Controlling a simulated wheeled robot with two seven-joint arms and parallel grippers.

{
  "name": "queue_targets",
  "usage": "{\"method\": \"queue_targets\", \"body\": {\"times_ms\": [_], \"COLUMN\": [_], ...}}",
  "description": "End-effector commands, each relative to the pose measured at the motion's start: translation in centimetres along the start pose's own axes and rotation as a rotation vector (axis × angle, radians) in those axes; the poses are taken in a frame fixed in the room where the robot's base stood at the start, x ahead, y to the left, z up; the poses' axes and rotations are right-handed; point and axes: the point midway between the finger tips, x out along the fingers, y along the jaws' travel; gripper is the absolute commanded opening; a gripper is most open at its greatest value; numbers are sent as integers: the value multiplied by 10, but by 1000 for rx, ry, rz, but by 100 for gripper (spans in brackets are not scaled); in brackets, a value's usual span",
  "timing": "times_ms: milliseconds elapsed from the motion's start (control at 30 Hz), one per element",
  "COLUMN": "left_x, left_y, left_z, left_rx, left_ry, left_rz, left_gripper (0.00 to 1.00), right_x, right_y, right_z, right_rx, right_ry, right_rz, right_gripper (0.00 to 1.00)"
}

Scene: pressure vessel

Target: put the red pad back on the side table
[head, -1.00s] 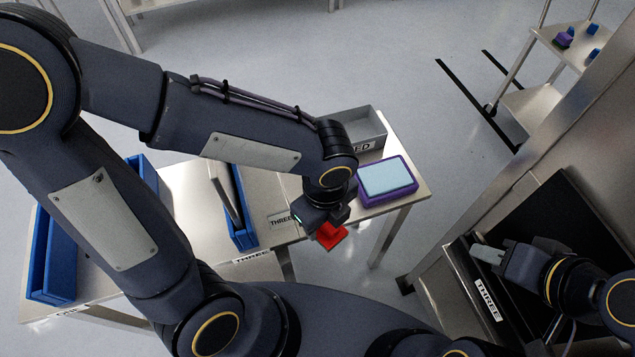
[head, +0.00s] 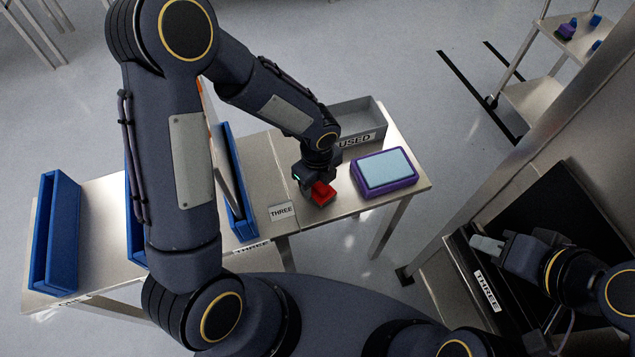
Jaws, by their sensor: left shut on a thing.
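The red pad (head: 322,194) is a small red block in the head view. My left gripper (head: 316,187) is shut on it, over the front part of the steel side table (head: 345,203). I cannot tell whether the pad touches the table top. My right gripper (head: 489,244) is at the right, by the dark opening of the steel vessel, away from the pad; its jaw gap is not clear.
A purple box with a light blue top (head: 385,172) stands right of the pad. A grey bin marked USED (head: 357,124) is behind it. A THREE label (head: 282,212) lies to the left. Blue racks (head: 62,235) stand further left. Bare table lies around the pad.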

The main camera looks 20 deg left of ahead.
Motion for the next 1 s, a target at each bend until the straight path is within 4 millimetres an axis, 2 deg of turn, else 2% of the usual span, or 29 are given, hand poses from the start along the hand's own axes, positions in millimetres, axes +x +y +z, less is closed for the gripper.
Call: {"method": "queue_targets", "body": {"times_ms": [100,267,300,467,767,867,1000], "left_x": [7,7,7,7,5,-4,-29], "left_y": [0,0,0,0,0,0,0], "left_z": [0,0,0,0,0,0,0], "left_rx": [0,0,0,0,-1,-1,-2], "left_ry": [-1,0,0,0,0,-1,-2], "left_rz": [0,-1,-1,-1,-1,-3,-6], "left_gripper": [13,13,50,71,71,71,71], "right_x": [1,1,1,1,0,-1,-4], "right_y": [0,0,0,0,0,0,-2], "right_z": [0,0,0,0,0,0,-2], "right_rx": [0,0,0,0,0,0,0], "right_ry": [0,0,0,0,0,0,0], "right_rz": [0,0,0,0,0,0,0], "right_gripper": [34,34,34,34,34,34,34]}}
